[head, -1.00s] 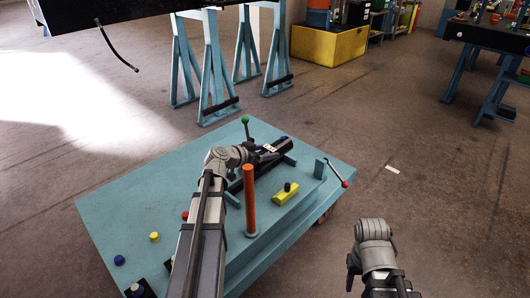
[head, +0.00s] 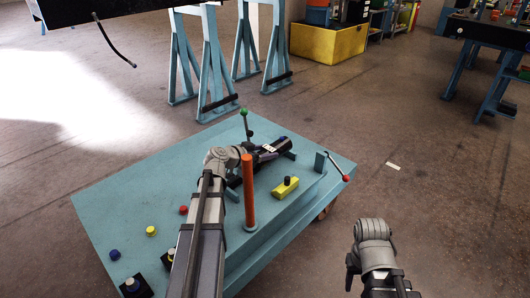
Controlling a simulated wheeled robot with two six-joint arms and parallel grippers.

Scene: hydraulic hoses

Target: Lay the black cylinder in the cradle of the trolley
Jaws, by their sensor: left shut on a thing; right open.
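The black cylinder (head: 275,150) is in the head view, lying lengthwise over the far part of the blue trolley (head: 115,200). My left gripper (head: 262,154) is shut on it from the left; the wrist hides much of its near end. Small blue upright blocks of the cradle show beside the cylinder, one at its far right (head: 290,155) and one at its near left (head: 232,195). I cannot tell whether the cylinder touches them or hangs just above. My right gripper (head: 352,272) is partly in view at the lower right, off the trolley and away from the cylinder.
An orange post (head: 248,190) stands close to my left forearm. Blue trestles (head: 210,75) stand behind.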

